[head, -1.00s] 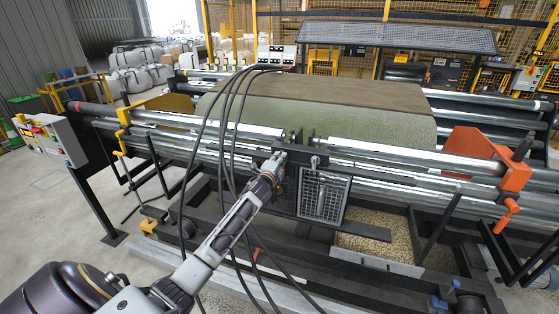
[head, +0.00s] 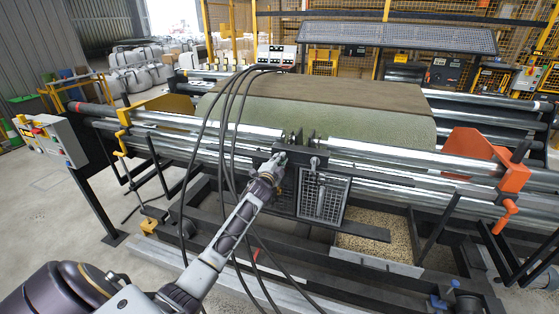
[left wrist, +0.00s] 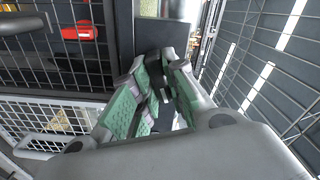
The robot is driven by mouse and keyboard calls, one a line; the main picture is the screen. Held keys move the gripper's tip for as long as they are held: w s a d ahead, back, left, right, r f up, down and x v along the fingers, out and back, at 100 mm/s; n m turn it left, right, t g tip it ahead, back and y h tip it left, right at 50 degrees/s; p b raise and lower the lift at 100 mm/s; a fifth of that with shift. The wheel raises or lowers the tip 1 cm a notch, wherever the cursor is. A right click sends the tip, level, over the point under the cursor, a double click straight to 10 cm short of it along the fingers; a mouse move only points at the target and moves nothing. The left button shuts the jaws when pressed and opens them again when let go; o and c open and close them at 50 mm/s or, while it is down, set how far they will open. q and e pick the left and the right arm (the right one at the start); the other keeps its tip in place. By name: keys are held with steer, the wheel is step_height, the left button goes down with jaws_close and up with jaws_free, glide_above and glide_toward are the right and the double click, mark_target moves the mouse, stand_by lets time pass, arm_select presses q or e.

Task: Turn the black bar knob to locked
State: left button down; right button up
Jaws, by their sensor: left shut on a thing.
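My left gripper (head: 279,159) is at the dark block in the middle of the machine's front rails. In the left wrist view its green-padded fingers (left wrist: 158,82) are closed around a small black part, which looks like the black bar knob (left wrist: 156,68). The fingers hide most of the knob, so I cannot tell its exact angle or read any lock marking. In the head view the knob is hidden behind the gripper. My right gripper is not in view.
A mesh-fronted panel (head: 324,198) hangs just right of the gripper. Black cables (head: 228,130) loop down past my left forearm. Chrome rails (head: 400,153) run to both sides, with a turf-covered roll (head: 330,115) behind. An orange bracket (head: 515,178) stands at the right.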

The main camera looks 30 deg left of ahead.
arm_select(q)
steer(key=shift+f+n+p, duration=0.15)
steer(key=shift+n+p, duration=1.9)
steer(key=shift+n, duration=4.85)
steer(key=c, duration=1.4)
jaws_free()
steer(key=shift+c, duration=0.2)
steer(key=shift+s, duration=0.1)
steer(key=v, duration=1.1)
steer(key=shift+s+d, duration=0.2)
steer(key=shift+s, duration=0.2)
